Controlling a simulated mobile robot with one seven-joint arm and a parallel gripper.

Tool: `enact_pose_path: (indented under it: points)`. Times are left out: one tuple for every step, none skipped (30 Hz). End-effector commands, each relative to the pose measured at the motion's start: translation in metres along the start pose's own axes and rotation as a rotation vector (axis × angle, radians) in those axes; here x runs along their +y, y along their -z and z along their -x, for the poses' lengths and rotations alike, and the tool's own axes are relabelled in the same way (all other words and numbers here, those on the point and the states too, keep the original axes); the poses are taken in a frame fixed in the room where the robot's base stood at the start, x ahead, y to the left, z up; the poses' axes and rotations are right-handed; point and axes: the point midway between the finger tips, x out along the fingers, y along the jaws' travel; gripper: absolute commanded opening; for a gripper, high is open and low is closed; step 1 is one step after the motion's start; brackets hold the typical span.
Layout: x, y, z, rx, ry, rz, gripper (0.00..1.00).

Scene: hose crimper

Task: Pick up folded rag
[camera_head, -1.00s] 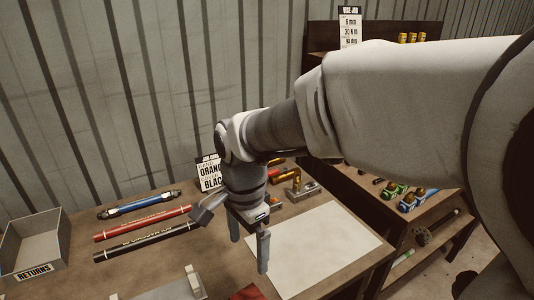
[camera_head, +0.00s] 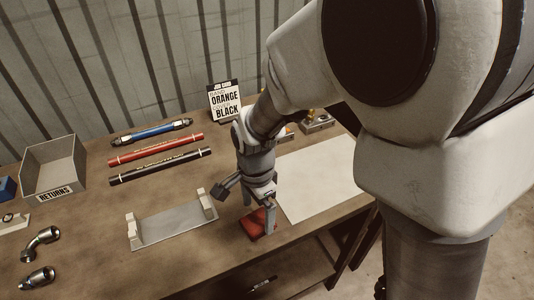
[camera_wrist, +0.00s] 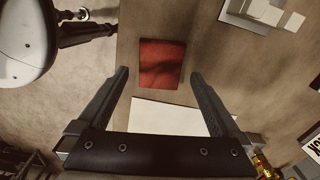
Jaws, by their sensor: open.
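The folded rag (camera_head: 254,226) is a small red square lying flat on the wooden table, near its front edge and just left of the white sheet. In the wrist view the rag (camera_wrist: 161,64) lies ahead of and between the two fingers, with a shadow across it. My gripper (camera_head: 257,221) is open and empty, pointing down above the rag; it partly hides the rag in the head view. In the wrist view my gripper (camera_wrist: 160,80) has its fingers apart on either side, not touching the rag.
A grey cradle with white end blocks (camera_head: 172,224) stands left of the rag. The white sheet (camera_head: 318,178) lies to the right. Red (camera_head: 155,149) and black (camera_head: 160,166) hoses, a blue hose (camera_head: 152,131), a returns bin (camera_head: 55,168) and an order card (camera_head: 225,101) are farther back.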

Motion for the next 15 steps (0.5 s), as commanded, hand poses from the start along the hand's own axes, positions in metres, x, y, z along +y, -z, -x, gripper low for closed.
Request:
enact_pose_path:
  points:
    - [0.001, -0.001, -0.011, 0.000, -0.004, 0.001, 1.00]
    - [0.001, -0.002, -0.016, 0.000, -0.004, 0.001, 1.00]
    - [0.001, -0.001, -0.021, 0.001, -0.004, 0.001, 1.00]
    - [0.000, -0.001, -0.025, 0.001, -0.003, 0.001, 1.00]
    - [0.001, -0.001, -0.028, 0.000, -0.003, 0.000, 1.00]
    - [0.000, -0.001, -0.031, 0.000, -0.003, 0.000, 1.00]
    - [0.000, -0.001, -0.032, 0.000, -0.002, 0.000, 1.00]
    - [0.000, -0.001, -0.033, 0.000, -0.001, 0.000, 1.00]
    - [0.000, -0.001, -0.034, 0.000, -0.001, 0.000, 1.00]
    - [0.000, -0.001, -0.034, 0.000, -0.001, 0.000, 1.00]
    - [0.000, -0.001, -0.034, 0.000, 0.000, 0.000, 1.00]
    - [0.000, -0.001, -0.033, 0.000, 0.000, 0.000, 1.00]
    - [0.000, -0.001, -0.033, 0.000, 0.000, 0.000, 1.00]
    - [0.000, -0.001, -0.033, 0.000, 0.000, 0.000, 1.00]
    - [0.000, -0.001, -0.033, 0.000, 0.000, 0.000, 0.98]
